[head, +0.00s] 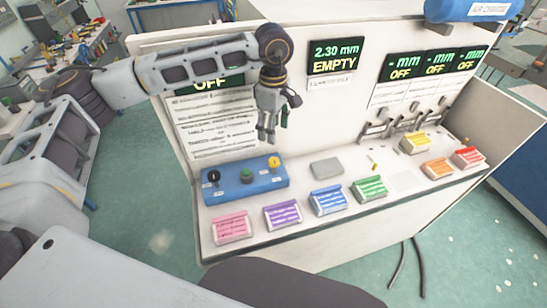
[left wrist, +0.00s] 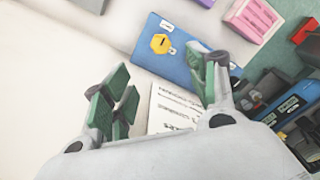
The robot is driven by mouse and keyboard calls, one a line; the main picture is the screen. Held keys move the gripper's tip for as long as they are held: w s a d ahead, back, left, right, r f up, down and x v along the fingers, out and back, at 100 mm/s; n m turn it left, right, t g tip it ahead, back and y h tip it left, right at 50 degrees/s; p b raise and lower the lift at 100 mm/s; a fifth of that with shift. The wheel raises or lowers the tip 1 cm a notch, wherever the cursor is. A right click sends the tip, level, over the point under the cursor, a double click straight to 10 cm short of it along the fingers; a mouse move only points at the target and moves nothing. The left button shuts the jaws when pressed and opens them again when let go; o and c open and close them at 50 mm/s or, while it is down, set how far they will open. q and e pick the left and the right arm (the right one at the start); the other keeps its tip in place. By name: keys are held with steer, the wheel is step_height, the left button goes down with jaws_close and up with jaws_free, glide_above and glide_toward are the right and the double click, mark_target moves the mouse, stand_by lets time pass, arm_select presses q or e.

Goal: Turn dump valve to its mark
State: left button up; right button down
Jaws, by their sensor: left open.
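A blue control box (head: 232,190) sits at the left end of the white bench. On it are a black knob (head: 213,176), a green button (head: 246,175) and a yellow knob (head: 273,162); I cannot read which one is the dump valve. The left wrist view shows the yellow knob (left wrist: 161,43) with a dark line on it, on the blue box (left wrist: 185,60). My left gripper (head: 267,136) is open and empty, pointing down above and behind the box, apart from it. Its green-padded fingers (left wrist: 165,88) show in the left wrist view. My right gripper is out of view.
Pink (head: 233,227), purple (head: 283,214), blue (head: 328,200) and green (head: 369,188) blocks line the bench's front. A grey block (head: 326,168) lies behind them. The upright panel has a display reading 2.30 mm EMPTY (head: 335,57). Metal levers (head: 405,122) stand at the right.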

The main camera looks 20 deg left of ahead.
mark_target(273, 160)
arm_select(q)
step_height(273, 160, down, 13)
steer(key=p, duration=0.3)
steer(key=shift+s, duration=0.1)
stand_by(0.4)
steer(key=c, duration=1)
